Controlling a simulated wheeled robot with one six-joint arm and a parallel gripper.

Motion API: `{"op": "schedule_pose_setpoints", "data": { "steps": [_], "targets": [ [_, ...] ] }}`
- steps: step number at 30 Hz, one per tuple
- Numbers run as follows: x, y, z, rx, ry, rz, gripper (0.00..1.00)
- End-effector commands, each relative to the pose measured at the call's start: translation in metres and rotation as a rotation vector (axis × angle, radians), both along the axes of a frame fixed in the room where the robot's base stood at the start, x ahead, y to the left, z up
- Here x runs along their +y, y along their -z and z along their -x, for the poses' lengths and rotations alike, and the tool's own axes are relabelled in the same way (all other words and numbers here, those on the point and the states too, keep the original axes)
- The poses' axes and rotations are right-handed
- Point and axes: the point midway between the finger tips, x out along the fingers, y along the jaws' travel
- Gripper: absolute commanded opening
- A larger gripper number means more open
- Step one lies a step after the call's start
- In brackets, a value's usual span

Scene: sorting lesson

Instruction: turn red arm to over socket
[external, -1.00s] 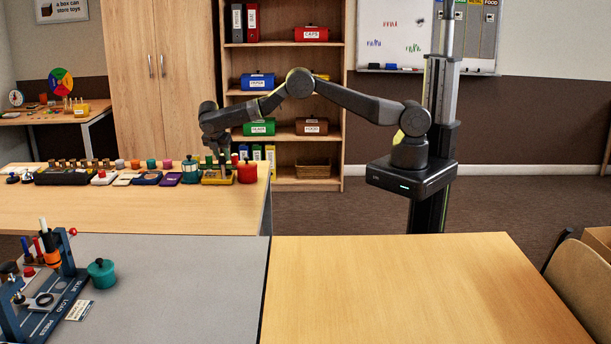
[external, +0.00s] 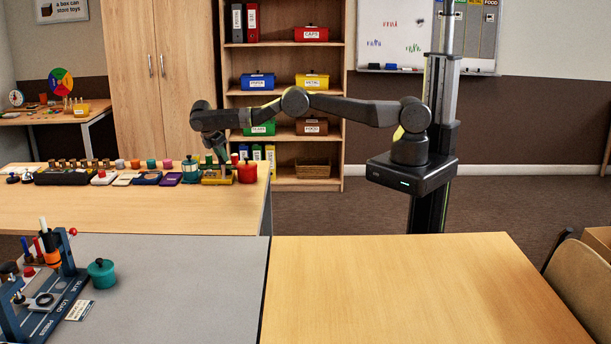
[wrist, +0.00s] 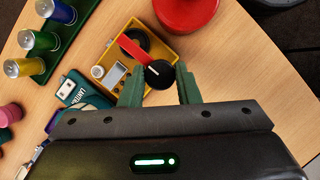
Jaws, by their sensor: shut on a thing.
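The yellow box (wrist: 165,45) carries a red arm (wrist: 132,47) with a black knob (wrist: 158,74) at its near end. The knob has a white line on top. A dark round socket (wrist: 140,37) lies beside and partly under the far part of the red arm. My gripper (wrist: 160,75) has its green fingers on either side of the black knob, shut on it. In the external view my gripper (external: 222,158) reaches down to the yellow box (external: 217,180) on the back table; the contact is too small to tell there.
A red round pot (wrist: 186,10) stands close beside the box. More small devices line the back table (external: 130,212). Its front part is clear.

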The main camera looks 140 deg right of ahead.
Motion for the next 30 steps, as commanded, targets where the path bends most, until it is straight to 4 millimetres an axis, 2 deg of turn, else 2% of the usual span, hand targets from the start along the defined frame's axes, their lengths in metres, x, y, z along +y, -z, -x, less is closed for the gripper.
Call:
{"op": "schedule_pose_setpoints", "data": {
  "steps": [8,9,12,23,26,30],
  "targets": [
    [0.000,-0.001,-0.001,-0.002,-0.001,0.003,0.07],
    [0.000,-0.002,-0.001,-0.002,-0.001,0.003,0.33],
    [0.000,-0.001,-0.001,-0.002,-0.001,0.002,0.51],
    [0.000,-0.003,0.000,-0.001,-0.001,0.001,0.51],
    [0.000,-0.010,0.000,-0.001,0.000,0.001,0.51],
    [0.000,-0.029,-0.001,-0.003,-0.002,0.004,0.51]
  ]
}}
